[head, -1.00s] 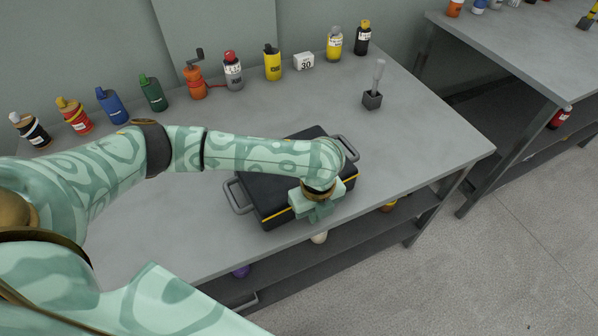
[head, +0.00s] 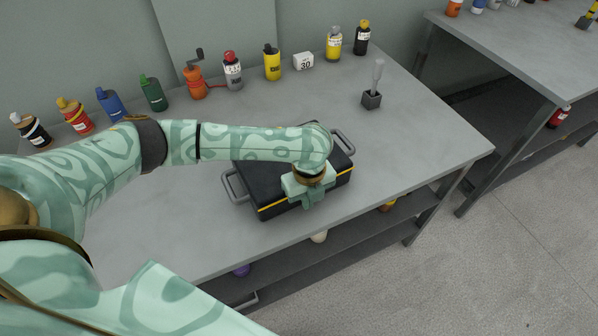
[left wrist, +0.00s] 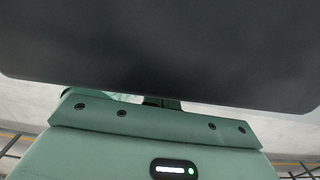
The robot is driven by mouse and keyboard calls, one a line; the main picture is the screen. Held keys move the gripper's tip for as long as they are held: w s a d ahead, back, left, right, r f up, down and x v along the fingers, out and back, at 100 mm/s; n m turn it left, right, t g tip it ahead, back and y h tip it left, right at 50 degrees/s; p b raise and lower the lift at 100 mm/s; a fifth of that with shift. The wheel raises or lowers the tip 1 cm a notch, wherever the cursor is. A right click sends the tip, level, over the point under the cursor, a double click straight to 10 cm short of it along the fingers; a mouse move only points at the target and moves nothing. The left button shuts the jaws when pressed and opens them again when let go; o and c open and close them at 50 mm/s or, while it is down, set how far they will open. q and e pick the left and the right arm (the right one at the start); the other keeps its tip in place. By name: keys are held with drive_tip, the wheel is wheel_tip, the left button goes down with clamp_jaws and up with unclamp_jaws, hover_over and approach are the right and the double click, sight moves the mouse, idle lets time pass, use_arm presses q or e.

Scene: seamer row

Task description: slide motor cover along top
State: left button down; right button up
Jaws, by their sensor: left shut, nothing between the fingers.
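The motor cover (head: 268,178) looks like a black box with a yellow stripe along its lower front and a grey handle at each end. It sits on the grey bench top (head: 415,150), near the front edge. My left gripper (head: 310,203) is shut and empty at the cover's front side, right of its middle. It appears to press against that side; the exact contact is hidden. My arm hides part of the cover's top. In the left wrist view the cover's dark face (left wrist: 160,50) fills the upper half, close to the gripper. My right gripper is not in view.
Several bottles line the back of the bench, with an orange hand-cranked device (head: 194,82) and a white block marked 30 (head: 303,61). A brush in a dark holder (head: 371,99) stands right of the cover. The bench is clear between cover and bottles.

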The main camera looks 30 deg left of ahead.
sight(291, 167)
use_arm(q)
drive_tip(key=shift+w+a, duration=1.3)
drive_tip(key=shift+a, duration=0.3)
drive_tip(key=shift+w+a, duration=0.65)
drive_tip(key=shift+a, duration=0.15)
drive_tip(key=shift+w+a, duration=0.6)
drive_tip(key=shift+a, duration=0.15)
drive_tip(key=shift+a, duration=0.1)
drive_tip(key=shift+w+a+b, duration=0.65)
drive_tip(key=shift+w+a, duration=0.6)
drive_tip(key=shift+a, duration=0.2)
